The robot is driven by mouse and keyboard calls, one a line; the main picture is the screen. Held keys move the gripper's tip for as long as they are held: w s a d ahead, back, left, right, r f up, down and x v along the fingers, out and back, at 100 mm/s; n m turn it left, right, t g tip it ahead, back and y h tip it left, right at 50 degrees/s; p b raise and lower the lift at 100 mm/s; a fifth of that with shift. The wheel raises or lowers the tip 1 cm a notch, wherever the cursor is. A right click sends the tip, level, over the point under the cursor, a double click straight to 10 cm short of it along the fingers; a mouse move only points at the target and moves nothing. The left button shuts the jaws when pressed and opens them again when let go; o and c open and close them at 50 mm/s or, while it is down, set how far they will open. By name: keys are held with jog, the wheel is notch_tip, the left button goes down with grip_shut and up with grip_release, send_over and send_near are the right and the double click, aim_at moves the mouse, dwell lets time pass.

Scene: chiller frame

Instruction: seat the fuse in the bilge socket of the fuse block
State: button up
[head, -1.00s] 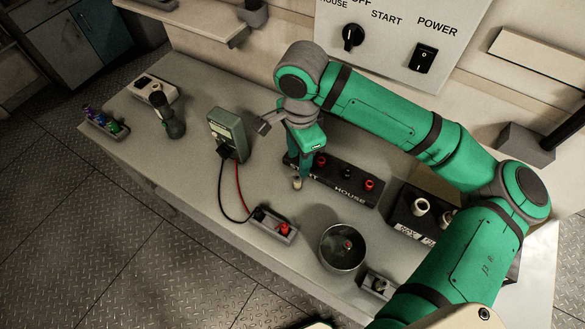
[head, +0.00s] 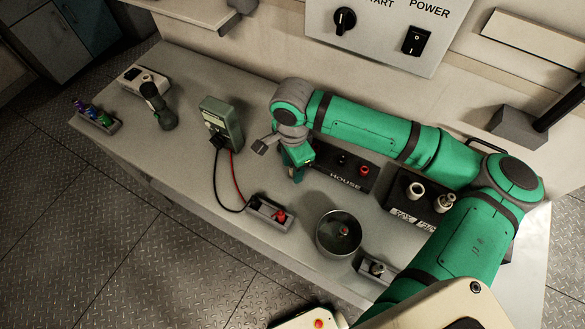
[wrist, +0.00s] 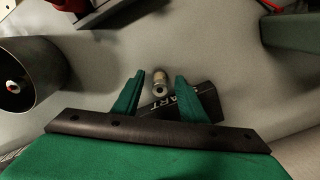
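A small cylindrical fuse (wrist: 160,82) with a pale body and a metal end shows in the wrist view, beside the battery-post block marked START and HOUSE. My gripper (wrist: 158,88) is open, its two green fingers on either side of the fuse with gaps visible. In the head view my gripper (head: 297,178) is low over the bench by that block, and the fuse is hidden behind it. The fuse block (head: 400,215) is a dark box with white labels at the right. Two pale cylinders stand on it; I cannot read which socket is bilge.
The START/HOUSE block (head: 350,182) has red and black posts. A metal bowl (head: 338,250) holds a small reddish item. A meter (head: 222,122) with leads running to a small tray (head: 270,212) stands left. Another small holder (head: 376,270) sits near the front edge.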

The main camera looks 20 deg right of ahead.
grip_shut()
